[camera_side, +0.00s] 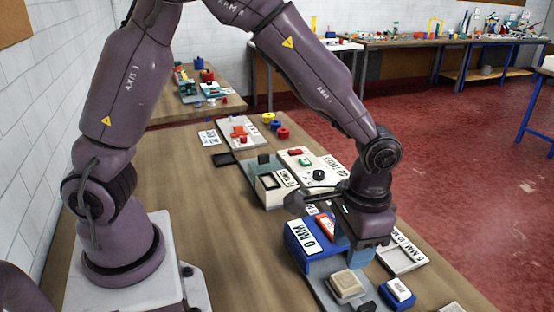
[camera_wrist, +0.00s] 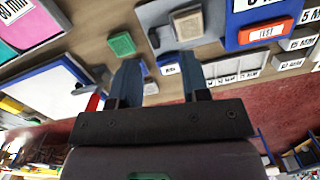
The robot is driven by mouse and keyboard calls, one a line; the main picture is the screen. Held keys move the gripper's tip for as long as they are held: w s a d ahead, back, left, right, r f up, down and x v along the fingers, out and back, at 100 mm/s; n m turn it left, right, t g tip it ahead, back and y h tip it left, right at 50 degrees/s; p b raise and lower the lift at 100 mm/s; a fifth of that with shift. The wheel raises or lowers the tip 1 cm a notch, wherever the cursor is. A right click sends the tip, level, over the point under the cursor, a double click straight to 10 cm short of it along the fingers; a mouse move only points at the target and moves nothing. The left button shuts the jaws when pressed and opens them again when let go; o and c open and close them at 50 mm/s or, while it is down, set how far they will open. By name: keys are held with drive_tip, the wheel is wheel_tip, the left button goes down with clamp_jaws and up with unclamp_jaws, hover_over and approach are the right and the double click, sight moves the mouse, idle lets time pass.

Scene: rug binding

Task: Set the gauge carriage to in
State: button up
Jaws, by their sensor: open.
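My gripper (camera_side: 368,252) points down over the right part of the bench, above the blue unit and the grey plate. In the wrist view its two blue-grey fingers (camera_wrist: 160,78) are apart, with no object seen held between them. A beige block (camera_side: 346,286) sits on a grey plate just below and left of the fingertips in the side view; it may be the gauge carriage, but I cannot tell. No "in" mark is readable.
A blue unit (camera_side: 299,252) with a "0 MM" label and a red part (camera_side: 325,225) stands beside the gripper. A small blue block (camera_side: 399,292) with a white label lies to the right. A white tray (camera_side: 403,259) is behind it. The bench left of the blue unit is clear.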

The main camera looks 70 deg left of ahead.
drive_tip(key=s+a+r+t, duration=0.3)
drive_tip(key=s+a+r, duration=0.5)
drive_tip(key=r, duration=0.4)
drive_tip(key=shift+s+a+r+h, duration=0.15)
drive_tip(key=shift+s+a+h, duration=0.2)
drive_tip(key=shift+s, duration=0.2)
